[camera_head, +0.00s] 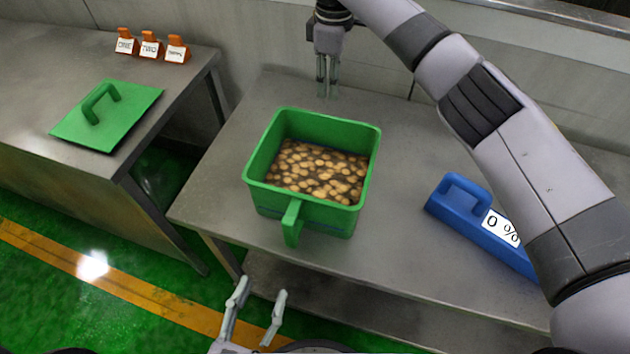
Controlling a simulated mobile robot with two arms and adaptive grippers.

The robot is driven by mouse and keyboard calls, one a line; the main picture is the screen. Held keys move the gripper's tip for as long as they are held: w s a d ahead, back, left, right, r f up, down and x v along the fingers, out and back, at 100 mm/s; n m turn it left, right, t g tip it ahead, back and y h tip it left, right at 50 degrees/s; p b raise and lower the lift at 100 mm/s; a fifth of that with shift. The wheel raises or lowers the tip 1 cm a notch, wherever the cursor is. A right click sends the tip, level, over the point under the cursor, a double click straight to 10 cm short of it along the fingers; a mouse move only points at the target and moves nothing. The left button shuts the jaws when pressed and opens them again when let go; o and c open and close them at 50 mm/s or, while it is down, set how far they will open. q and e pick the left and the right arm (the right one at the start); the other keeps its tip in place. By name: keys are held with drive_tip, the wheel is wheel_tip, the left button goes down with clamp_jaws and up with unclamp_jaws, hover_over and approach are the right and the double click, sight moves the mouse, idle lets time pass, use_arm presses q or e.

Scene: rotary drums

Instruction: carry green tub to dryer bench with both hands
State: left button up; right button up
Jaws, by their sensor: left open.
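The green tub (255,184) stands upright on a grey metal bench (215,190) and holds many small tan, roundish pieces. A green handle (292,222) sticks out from its near side; I cannot see whether the far side has one. My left gripper (257,307) is open and empty at the bottom of the view, in front of the bench's near edge and apart from the handle. My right gripper (328,92) points down behind the tub, apart from its far rim. Its fingers look close together, and their opening is unclear from this angle. No label shows which bench is the dryer bench.
A blue block (458,205) with a handle and a "0 %" label lies right of the tub, partly behind my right arm. On the left table (50,85) are a green lid (120,125) and orange tags (150,46). A floor gap separates table and bench.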

sight(286, 231)
use_arm(q)
drive_tip(key=x, duration=1.5)
drive_tip(key=shift+d, duration=0.1)
use_arm(e)
wheel_tip(286, 231, down, 15)
drive_tip(key=shift+r, duration=0.1)
use_arm(q)
drive_tip(key=shift+c, duration=0.2)
use_arm(e)
drive_tip(key=shift+c, duration=0.2)
use_arm(q)
drive_tip(key=c, duration=0.5)
use_arm(e)
drive_tip(key=c, duration=0.5)
use_arm(q)
clamp_jaws()
use_arm(e)
clamp_jaws()
use_arm(q)
drive_tip(key=shift+r, duration=0.3)
use_arm(e)
drive_tip(key=shift+w+r, duration=0.15)
drive_tip(key=shift+w, duration=0.05)
